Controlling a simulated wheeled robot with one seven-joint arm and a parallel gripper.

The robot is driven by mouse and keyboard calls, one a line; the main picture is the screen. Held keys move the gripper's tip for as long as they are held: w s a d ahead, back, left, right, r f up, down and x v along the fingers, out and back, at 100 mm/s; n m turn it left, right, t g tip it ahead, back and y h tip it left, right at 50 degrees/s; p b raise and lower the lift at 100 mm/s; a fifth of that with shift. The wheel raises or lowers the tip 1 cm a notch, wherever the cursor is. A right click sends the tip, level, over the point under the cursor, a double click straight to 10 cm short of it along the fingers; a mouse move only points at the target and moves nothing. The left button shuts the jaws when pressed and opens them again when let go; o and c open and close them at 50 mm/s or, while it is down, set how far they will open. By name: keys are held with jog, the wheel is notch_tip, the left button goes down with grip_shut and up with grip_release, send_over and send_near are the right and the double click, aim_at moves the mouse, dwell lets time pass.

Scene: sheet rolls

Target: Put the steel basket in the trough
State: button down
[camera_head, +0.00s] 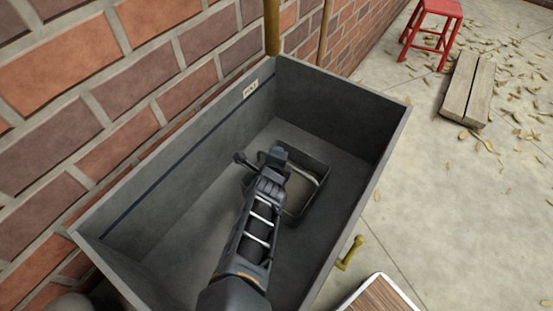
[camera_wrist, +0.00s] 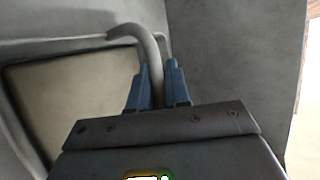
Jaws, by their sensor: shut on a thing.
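The grey trough (camera_head: 340,95) is a deep rectangular box beside the brick wall. The steel basket (camera_head: 323,184) is a small grey square container inside the trough, towards its far end, low near the floor. My gripper (camera_head: 272,160) is inside the trough over the basket's left side. In the wrist view my gripper (camera_wrist: 158,85) is shut on the basket's curved handle (camera_wrist: 150,45), which rises between the fingers. The basket also shows at the lower left of the wrist view (camera_wrist: 70,90). My arm hides part of the basket, and I cannot tell whether its base touches the trough floor.
A brass tap (camera_head: 350,253) sticks out by the trough's right wall. A wooden-topped surface (camera_head: 380,297) is at the bottom edge. A red stool (camera_head: 434,25) and a wooden plank piece (camera_head: 468,88) stand on the leaf-strewn floor at right. The trough's near end is clear.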

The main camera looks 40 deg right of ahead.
jog(key=c, duration=1.1)
grip_release()
jog(key=p+v, duration=0.7)
jog(key=v, duration=0.5)
